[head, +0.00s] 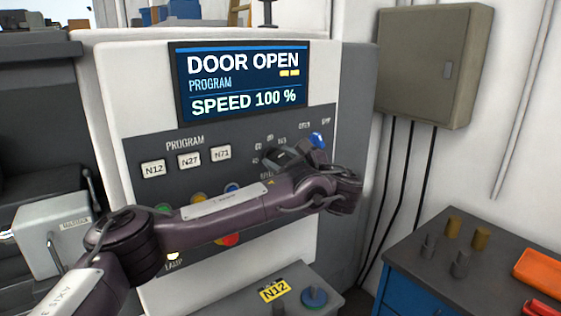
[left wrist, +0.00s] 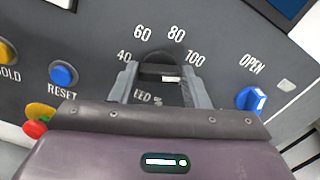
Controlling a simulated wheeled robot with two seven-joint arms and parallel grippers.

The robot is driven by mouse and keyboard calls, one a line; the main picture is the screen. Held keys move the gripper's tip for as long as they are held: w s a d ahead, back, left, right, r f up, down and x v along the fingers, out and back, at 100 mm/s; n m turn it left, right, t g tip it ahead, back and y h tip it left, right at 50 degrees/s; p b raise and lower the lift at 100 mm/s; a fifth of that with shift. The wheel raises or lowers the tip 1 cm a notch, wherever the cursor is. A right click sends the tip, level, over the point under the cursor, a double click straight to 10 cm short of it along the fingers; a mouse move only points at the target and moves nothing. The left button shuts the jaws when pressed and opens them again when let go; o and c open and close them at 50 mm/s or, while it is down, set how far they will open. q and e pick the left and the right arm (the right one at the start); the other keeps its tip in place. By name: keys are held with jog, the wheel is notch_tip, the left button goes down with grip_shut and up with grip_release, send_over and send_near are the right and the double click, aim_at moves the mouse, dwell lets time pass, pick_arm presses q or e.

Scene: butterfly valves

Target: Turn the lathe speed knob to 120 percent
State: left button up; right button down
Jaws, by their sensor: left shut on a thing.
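The dark speed knob (left wrist: 160,60) sits between the two fingers of my left gripper (left wrist: 160,82) in the left wrist view. The fingers are shut on its sides. A white mark shows on the knob between the fingers. The printed scale around it reads 40, 60, 80 and 100; the 120 mark cannot be made out there. In the head view my left gripper (head: 285,158) is at the panel and mostly hides the knob. The display (head: 243,82) reads DOOR OPEN and SPEED 100 %. My right gripper is not in view.
A blue door switch (left wrist: 250,98) is close to the right of the gripper. A blue RESET button (left wrist: 63,73) and a red-and-yellow button (left wrist: 38,120) are to the left. Program buttons (head: 189,160) are left of the knob. A blue cabinet (head: 400,275) stands at the lower right.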

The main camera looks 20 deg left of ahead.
pick_arm(q)
jog(key=m, duration=0.2)
jog(key=shift+m, duration=0.4)
jog(key=shift+w+d+m+p, duration=0.1)
jog(key=shift+m+p, duration=0.45)
jog(key=shift+m, duration=1.05)
jog(key=o, duration=1)
